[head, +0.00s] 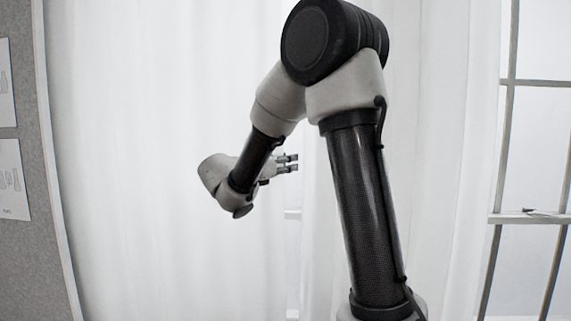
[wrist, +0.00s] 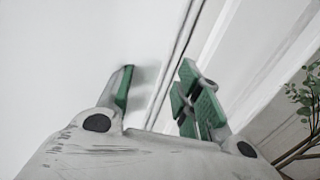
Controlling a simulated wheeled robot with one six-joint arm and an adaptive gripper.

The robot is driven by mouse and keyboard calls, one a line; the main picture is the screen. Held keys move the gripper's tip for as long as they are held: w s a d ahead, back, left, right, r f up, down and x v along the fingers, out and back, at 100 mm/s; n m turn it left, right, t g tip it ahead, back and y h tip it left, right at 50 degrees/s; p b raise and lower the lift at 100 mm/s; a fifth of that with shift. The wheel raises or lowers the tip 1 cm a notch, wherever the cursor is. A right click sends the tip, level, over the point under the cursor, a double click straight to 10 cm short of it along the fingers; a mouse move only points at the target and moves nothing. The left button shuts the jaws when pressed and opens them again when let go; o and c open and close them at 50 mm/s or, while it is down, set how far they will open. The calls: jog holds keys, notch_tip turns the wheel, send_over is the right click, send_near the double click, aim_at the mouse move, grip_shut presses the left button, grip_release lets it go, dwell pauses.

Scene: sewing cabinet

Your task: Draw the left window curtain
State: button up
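A white curtain (head: 130,130) hangs over the left side of the head view. Its right edge is near the middle, close to a narrow gap where a bit of window sill (head: 292,214) shows. A second white curtain panel (head: 440,150) hangs right of the gap, partly hidden by my arm. My gripper (head: 292,163) is at the gap, its fingers pointing right. In the wrist view my gripper (wrist: 160,92) shows two green-padded fingers spread apart. A thin grey upright strip passes between or behind them; I cannot tell which. No grasp shows.
A grey board (head: 25,250) with pinned sheets stands at the far left. A leafy plant (wrist: 308,100) is at the right edge of the wrist view.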

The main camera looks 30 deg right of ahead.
jog(key=v, duration=1.2)
